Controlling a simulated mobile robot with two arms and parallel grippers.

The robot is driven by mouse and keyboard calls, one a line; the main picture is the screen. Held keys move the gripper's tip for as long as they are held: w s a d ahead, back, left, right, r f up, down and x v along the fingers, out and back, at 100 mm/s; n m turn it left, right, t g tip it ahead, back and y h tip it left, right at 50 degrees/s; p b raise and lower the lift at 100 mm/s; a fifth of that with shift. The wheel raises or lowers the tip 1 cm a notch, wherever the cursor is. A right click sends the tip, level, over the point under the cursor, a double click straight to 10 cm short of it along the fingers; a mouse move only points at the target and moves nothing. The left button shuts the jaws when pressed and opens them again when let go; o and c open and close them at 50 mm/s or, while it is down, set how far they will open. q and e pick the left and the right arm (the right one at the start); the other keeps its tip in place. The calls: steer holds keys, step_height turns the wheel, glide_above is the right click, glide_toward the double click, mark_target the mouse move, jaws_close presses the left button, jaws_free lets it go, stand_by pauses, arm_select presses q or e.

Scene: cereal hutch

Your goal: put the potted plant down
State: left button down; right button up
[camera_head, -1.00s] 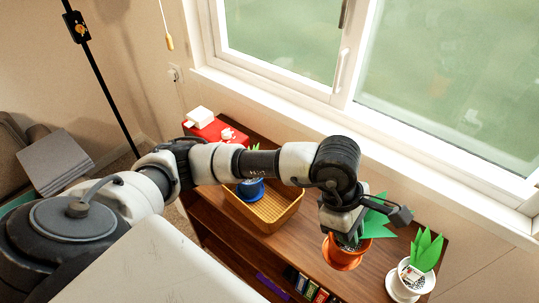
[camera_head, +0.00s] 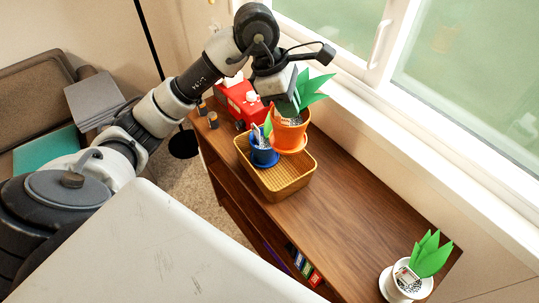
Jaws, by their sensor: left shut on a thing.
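A potted plant in an orange pot (camera_head: 289,132) with green leaves is held by my left gripper (camera_head: 285,98), which is shut on it at the upper part of the pot. The orange pot appears over the back right part of a tan woven basket (camera_head: 285,185). I cannot tell whether it touches the basket. A white potted plant (camera_head: 407,281) stands at the right end of the wooden shelf top (camera_head: 345,222). My right gripper is not in view.
A red toy-like vehicle (camera_head: 243,101) stands on the shelf behind the basket. The shelf top between the basket and the white pot is clear. Books (camera_head: 303,264) show on a lower shelf. A window (camera_head: 440,90) borders the back.

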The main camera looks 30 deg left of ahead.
mark_target(284, 145)
arm_select(q)
steer(key=shift+a+f, duration=0.15)
steer(key=shift+a, duration=0.1)
step_height(284, 145, down, 13)
steer(key=p, duration=0.3)
steer(key=shift+r, duration=0.2)
step_height(284, 145, down, 5)
steer(key=shift+r+p, duration=0.1)
steer(key=shift+p, duration=0.45)
steer(key=shift+f, duration=0.25)
steer(key=c, duration=1.1)
jaws_free()
steer(key=shift+r, duration=0.1)
steer(key=shift+c, duration=0.2)
